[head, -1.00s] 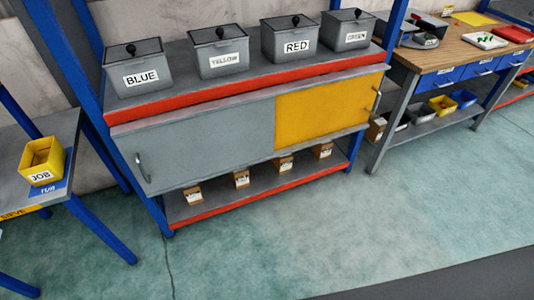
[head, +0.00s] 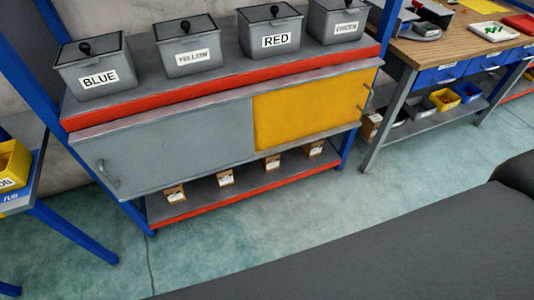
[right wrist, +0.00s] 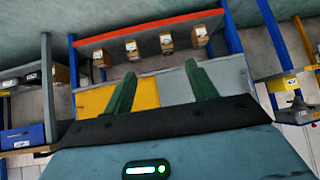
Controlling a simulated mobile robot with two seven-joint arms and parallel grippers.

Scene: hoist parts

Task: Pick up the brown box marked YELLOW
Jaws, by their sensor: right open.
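Several small brown boxes with white labels stand in a row on the low shelf (head: 205,202) under the cabinet. From left to right in the head view they are a first box (head: 175,194), a second (head: 225,179), a third (head: 272,163) and a fourth (head: 315,149). Their labels are too small to read, so I cannot tell which is marked YELLOW. The boxes also show at the top of the right wrist view. My left gripper is not in view.
Above the shelf is a cabinet with a grey door (head: 165,150) and a yellow panel (head: 305,108). Lidded grey bins labelled BLUE (head: 98,78), YELLOW (head: 190,57), RED (head: 275,41) and GREEN stand on top. A wooden bench (head: 455,42) is at right. Floor before the shelf is clear.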

